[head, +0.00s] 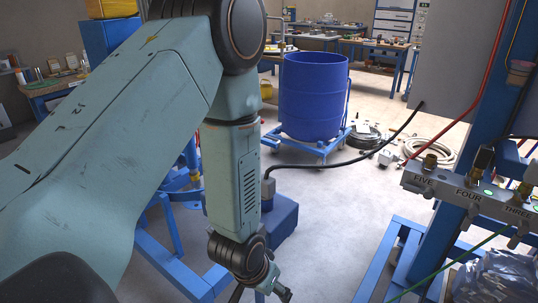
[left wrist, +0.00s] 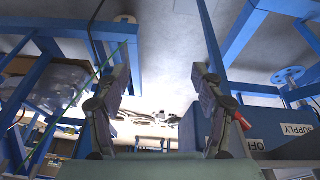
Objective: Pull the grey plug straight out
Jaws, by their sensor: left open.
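A grey plug (head: 268,189) stands upright at the top of a blue box (head: 284,218), partly hidden behind my left arm. A black cable (head: 340,163) runs from it up to the grey cabinet. My left gripper (head: 284,294) is low at the bottom edge of the head view, below and in front of the box. In the left wrist view the left gripper (left wrist: 162,75) is open, with nothing between its fingers. I cannot make out the plug in that view. My right gripper is not in view.
A blue drum (head: 313,98) stands on a wheeled frame behind. A grey rail (head: 470,195) with numbered fittings is at right, above a blue frame (head: 398,265). The left wrist view shows a blue housing (left wrist: 275,118) labelled SUPPLY beside the right finger.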

